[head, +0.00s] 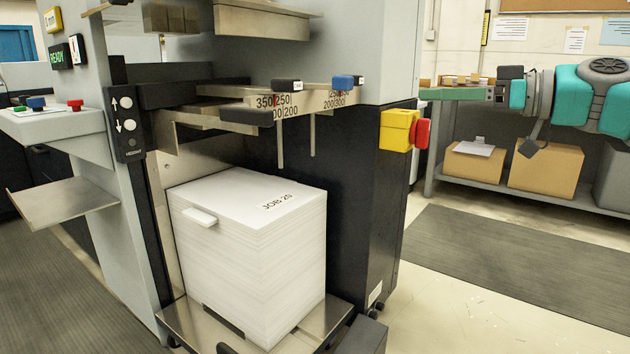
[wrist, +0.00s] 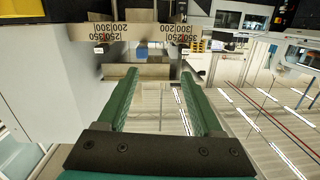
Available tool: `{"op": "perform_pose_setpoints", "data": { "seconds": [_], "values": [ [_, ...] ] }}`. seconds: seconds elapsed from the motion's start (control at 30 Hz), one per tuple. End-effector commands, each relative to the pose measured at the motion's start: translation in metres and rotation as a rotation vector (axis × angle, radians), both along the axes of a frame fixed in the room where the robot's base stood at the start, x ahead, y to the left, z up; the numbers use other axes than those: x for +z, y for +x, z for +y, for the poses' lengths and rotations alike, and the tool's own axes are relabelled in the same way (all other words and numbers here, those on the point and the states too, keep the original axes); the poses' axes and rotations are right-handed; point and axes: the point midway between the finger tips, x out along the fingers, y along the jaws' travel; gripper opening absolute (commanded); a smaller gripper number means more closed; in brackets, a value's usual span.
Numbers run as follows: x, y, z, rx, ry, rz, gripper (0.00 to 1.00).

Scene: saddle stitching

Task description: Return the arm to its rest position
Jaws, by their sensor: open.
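My arm (head: 585,95), teal and grey, reaches in from the right edge of the head view. My gripper (head: 432,91) points left in front of the back bench, to the right of the stitching machine. In the wrist view my gripper (wrist: 146,92) has two green fingers spread wide apart with nothing between them. Its far fingertip is hard to make out in the head view.
The grey machine (head: 350,55) stands left of my gripper, with number scales (head: 300,102) and a red-and-yellow emergency stop (head: 398,130). A paper stack (head: 250,245) sits on its lift plate. Cardboard boxes (head: 545,168) stand on a low shelf. The floor mat (head: 515,265) is clear.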

Motion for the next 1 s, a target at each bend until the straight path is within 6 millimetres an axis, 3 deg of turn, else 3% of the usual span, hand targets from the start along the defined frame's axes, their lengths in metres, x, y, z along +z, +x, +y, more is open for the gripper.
{"op": "perform_pose_setpoints", "data": {
  "seconds": [0.27, 0.47, 0.6, 0.73, 0.87, 1.0],
  "values": [
    [-0.02, -0.024, 0.061, 0.063, -0.07, 0.154, 0.68],
    [-0.061, -0.056, 0.12, 0.093, -0.173, 0.347, 0.68],
    [-0.116, -0.095, 0.159, 0.074, -0.297, 0.547, 0.68],
    [-0.175, -0.134, 0.176, 0.01, -0.42, 0.732, 0.68],
    [-0.237, -0.176, 0.173, -0.094, -0.538, 0.91, 0.68],
    [-0.3, -0.226, 0.15, -0.249, -0.658, 1.096, 0.68]
  ]
}}
